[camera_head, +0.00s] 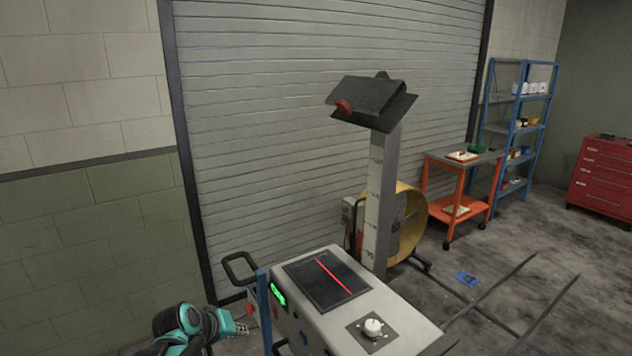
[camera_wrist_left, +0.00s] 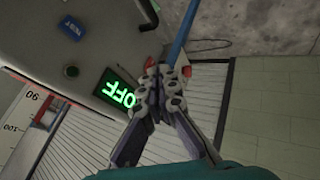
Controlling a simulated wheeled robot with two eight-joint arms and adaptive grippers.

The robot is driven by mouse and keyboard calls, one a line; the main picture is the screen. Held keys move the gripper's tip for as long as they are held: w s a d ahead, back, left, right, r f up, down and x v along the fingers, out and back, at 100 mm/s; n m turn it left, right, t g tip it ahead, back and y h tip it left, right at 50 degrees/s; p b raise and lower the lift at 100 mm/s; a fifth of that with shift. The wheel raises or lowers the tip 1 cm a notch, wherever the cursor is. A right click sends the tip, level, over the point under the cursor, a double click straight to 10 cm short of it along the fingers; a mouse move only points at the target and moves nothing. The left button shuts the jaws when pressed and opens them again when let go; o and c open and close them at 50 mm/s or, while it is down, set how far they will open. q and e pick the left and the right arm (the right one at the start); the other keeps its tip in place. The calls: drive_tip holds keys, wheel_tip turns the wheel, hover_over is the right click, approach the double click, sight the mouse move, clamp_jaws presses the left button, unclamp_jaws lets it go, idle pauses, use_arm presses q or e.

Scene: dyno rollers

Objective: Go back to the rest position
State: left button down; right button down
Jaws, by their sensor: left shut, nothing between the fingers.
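My left gripper (camera_head: 238,328) is at the bottom left of the head view, just left of the grey console (camera_head: 418,335). In the left wrist view its fingers (camera_wrist_left: 170,82) are together with nothing between them. The console's green display (camera_head: 278,293) faces the gripper's side; in the left wrist view it reads OFF, upside down. A blue upright bar (camera_head: 264,312) stands at the console's edge, close to the fingertips; I cannot tell whether they touch. A red part (camera_wrist_left: 183,71) shows just behind the fingertips. My right gripper is not in view.
A black handle (camera_head: 240,268) sticks out from the console's left corner. A scaled post (camera_head: 381,200) with a dark hood rises behind it. A yellow fan (camera_head: 408,225), an orange cart (camera_head: 460,180), blue shelves and a red cabinet (camera_head: 603,175) stand farther right.

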use_arm(q)
drive_tip(key=s+d+m+y, duration=0.2)
drive_tip(key=s+m, duration=0.2)
drive_tip(key=s, duration=1.9)
drive_tip(key=shift+d+m+y, duration=0.3)
drive_tip(key=shift+d+y, duration=0.05)
drive_tip(key=shift+y, duration=0.05)
